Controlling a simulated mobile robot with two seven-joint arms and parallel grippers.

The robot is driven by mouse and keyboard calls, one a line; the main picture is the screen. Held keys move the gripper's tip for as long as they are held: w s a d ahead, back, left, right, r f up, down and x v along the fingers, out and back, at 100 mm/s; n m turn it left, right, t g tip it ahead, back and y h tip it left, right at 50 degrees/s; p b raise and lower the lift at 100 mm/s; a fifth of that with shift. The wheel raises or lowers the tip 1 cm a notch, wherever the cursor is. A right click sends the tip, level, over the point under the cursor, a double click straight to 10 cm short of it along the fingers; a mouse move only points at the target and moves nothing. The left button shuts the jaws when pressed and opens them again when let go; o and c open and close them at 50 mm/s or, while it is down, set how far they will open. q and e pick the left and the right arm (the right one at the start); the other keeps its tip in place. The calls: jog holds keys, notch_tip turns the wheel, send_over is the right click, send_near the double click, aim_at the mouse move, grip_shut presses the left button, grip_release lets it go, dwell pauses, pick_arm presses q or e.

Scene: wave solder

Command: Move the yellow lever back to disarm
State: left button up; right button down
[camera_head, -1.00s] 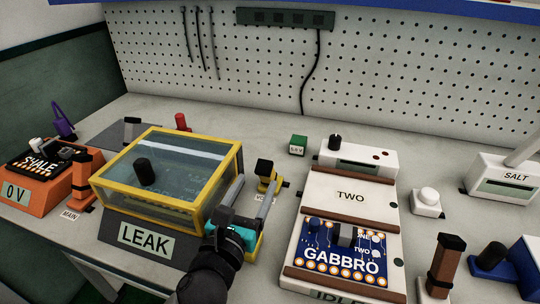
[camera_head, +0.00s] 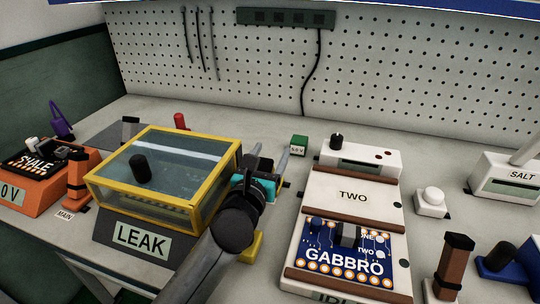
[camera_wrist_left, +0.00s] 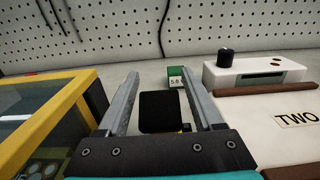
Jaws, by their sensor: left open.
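The yellow lever has a black block-shaped knob, seen in the left wrist view (camera_wrist_left: 158,112) between my open fingers. Only a sliver of its yellow part shows there, low beside the right finger. In the head view my left gripper (camera_head: 268,164) covers most of the lever, between the yellow-framed tank and the white TWO unit. The gripper's two grey fingers (camera_wrist_left: 160,88) are spread, one on each side of the knob, with gaps visible. My right gripper is not in view.
The yellow-framed LEAK tank (camera_head: 165,180) is close on the left of my gripper. The white TWO unit (camera_head: 350,195) with the GABBRO board (camera_head: 343,262) is on the right. A small green block (camera_head: 299,146) stands just beyond. A pegboard (camera_head: 400,70) closes the back.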

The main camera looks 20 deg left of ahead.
pick_arm(q)
jog(key=shift+c, duration=0.4)
grip_shut()
dwell(1.0)
